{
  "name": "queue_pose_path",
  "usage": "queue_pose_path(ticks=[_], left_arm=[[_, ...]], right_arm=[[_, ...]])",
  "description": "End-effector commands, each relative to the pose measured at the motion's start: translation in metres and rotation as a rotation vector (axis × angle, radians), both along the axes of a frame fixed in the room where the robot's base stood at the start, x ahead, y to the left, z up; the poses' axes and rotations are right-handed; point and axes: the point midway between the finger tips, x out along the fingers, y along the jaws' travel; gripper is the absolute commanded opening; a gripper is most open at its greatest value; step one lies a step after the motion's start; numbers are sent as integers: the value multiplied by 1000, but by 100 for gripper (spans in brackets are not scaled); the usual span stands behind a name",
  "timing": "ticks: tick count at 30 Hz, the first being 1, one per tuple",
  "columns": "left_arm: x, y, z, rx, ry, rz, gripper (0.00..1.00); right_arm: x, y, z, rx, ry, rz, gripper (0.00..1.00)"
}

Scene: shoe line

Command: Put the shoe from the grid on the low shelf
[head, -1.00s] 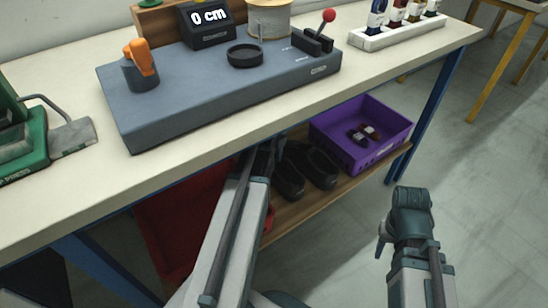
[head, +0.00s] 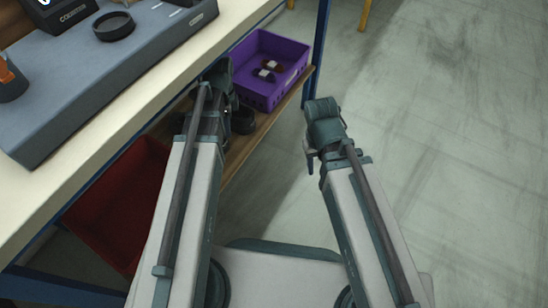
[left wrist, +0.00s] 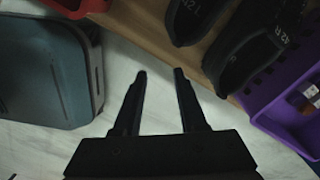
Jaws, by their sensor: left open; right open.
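Two dark shoes lie side by side on the low wooden shelf (left wrist: 130,36). In the left wrist view one shoe (left wrist: 189,22) is marked 42 L and the other (left wrist: 238,52) 42 R. In the head view only part of a shoe (head: 243,121) shows beside my left arm. My left gripper (left wrist: 161,74) is open and empty, its fingertips pointing toward the shelf's front edge, with floor between them. In the head view its fingers are hidden at the arm's end (head: 220,78). My right gripper (head: 312,160) hangs over open floor, apart from everything. No grid is in view.
A purple crate (head: 290,88) with small items stands on the shelf beyond the shoes. A red bin (head: 115,200) is under the table at the left. The tabletop (head: 150,88) overhangs the shelf. The floor (head: 440,150) at right is clear.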

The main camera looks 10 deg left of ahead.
Motion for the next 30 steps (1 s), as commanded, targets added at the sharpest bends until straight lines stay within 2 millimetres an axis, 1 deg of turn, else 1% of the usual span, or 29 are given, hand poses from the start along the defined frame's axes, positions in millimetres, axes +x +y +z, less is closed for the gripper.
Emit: queue_pose_path(ticks=[1, 3, 6, 9, 12, 15, 19, 22, 30], left_arm=[[-13, -26, 0, 9, -1, 81, 41], [-26, -54, 0, 24, -5, 215, 41], [-47, -90, 0, 44, -16, 407, 41], [-67, -121, 1, 61, -32, 585, 41], [-85, -143, 1, 76, -49, 735, 41], [-98, -158, 1, 85, -63, 848, 41], [-108, -169, 1, 91, -74, 936, 41], [-110, -171, 1, 93, -78, 966, 41], [-110, -171, 2, 93, -79, 971, 41]], right_arm=[[0, 0, 0, 0, 0, 0, 45], [0, 0, 0, 0, 0, 0, 45], [0, 0, 0, 0, 0, 0, 45], [0, 0, 0, 0, 0, 0, 45], [0, 0, 0, 0, 0, 0, 45], [0, 0, 0, 0, 0, 0, 45], [0, 0, 0, 0, 0, 0, 45], [0, 0, 0, 0, 0, 0, 45], [0, 0, 0, 0, 0, 0, 45]])
